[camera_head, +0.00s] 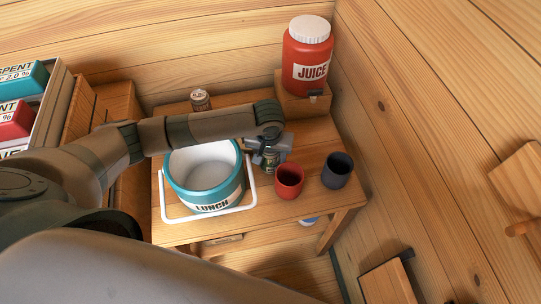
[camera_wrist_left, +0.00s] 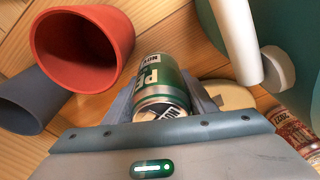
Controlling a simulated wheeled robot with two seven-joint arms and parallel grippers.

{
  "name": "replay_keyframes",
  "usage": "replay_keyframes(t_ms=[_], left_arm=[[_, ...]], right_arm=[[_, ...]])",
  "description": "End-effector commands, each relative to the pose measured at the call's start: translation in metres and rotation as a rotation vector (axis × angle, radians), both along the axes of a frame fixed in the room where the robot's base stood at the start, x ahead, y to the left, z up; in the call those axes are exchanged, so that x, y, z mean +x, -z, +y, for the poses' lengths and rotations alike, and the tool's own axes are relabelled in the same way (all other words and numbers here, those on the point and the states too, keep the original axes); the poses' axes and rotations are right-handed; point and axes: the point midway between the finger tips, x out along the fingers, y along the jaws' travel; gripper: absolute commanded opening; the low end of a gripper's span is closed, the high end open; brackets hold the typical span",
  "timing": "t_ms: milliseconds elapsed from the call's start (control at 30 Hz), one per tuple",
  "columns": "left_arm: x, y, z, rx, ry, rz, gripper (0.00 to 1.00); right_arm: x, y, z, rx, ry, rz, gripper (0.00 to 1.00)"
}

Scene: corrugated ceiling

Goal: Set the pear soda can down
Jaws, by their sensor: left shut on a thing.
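The pear soda can (camera_head: 269,160) is green and white, and my left gripper (camera_head: 268,146) is shut on it. In the head view it is upright over the table, between the lunch pail and the red cup; I cannot tell if its base touches the wood. In the left wrist view the can (camera_wrist_left: 163,85) sits between the two fingers of my left gripper (camera_wrist_left: 165,95), with its lid toward the camera. My right gripper is not in view.
A teal lunch pail (camera_head: 215,193) with a white handle stands left of the can. A red cup (camera_head: 289,181) and a dark cup (camera_head: 337,170) stand to its right. A small can (camera_head: 200,99) and a red juice dispenser (camera_head: 307,58) are at the back of the wooden table (camera_head: 318,139).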

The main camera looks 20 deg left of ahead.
Motion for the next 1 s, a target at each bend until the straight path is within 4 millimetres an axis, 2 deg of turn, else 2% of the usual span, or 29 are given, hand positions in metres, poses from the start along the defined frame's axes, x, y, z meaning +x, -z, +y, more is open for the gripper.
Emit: replay_keyframes(t_ms=[400,433,500,833,1000], left_arm=[[0.0001,0.0033,-0.0007,-0.002,0.000,0.000,0.17],[-0.0001,0.0041,-0.0006,-0.001,0.000,0.000,0.56],[0.0000,0.0040,-0.0005,-0.001,0.000,0.000,0.70],[0.0001,0.0031,-0.0003,-0.001,0.001,-0.001,0.70],[-0.0004,-0.0048,-0.0009,-0.002,0.001,-0.001,0.70]], right_arm=[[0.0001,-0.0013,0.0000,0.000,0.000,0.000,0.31],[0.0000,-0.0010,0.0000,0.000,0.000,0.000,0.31],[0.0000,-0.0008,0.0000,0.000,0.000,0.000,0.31],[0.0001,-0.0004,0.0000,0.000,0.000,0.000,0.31],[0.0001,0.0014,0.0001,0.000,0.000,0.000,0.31]])
